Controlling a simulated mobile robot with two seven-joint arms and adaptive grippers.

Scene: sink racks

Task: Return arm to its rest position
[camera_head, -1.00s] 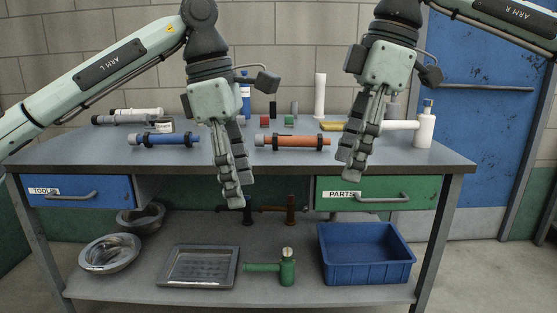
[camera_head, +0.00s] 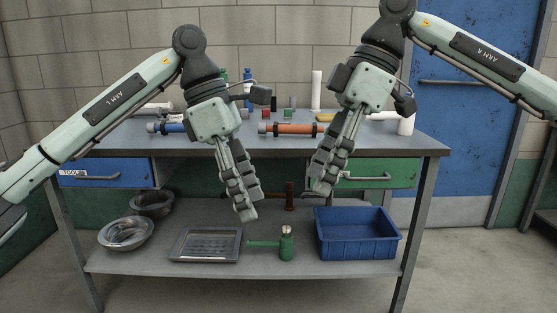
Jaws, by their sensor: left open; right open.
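My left gripper (camera_head: 239,182) hangs pointing down in front of the workbench's front edge, left of the middle, open and empty. My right gripper (camera_head: 331,156) also points down, in front of the green drawer side, open and empty. Both hands look apart from the bench and from every object. My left arm (camera_head: 100,122) comes in from the left and my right arm (camera_head: 480,55) from the right.
The workbench (camera_head: 280,148) holds an orange cylinder (camera_head: 292,128), a blue cylinder (camera_head: 165,127) and white tubes. Its lower shelf (camera_head: 270,266) carries metal bowls (camera_head: 126,232), a metal tray (camera_head: 206,244), a green tool (camera_head: 286,244) and a blue bin (camera_head: 357,240). Clear floor lies in front.

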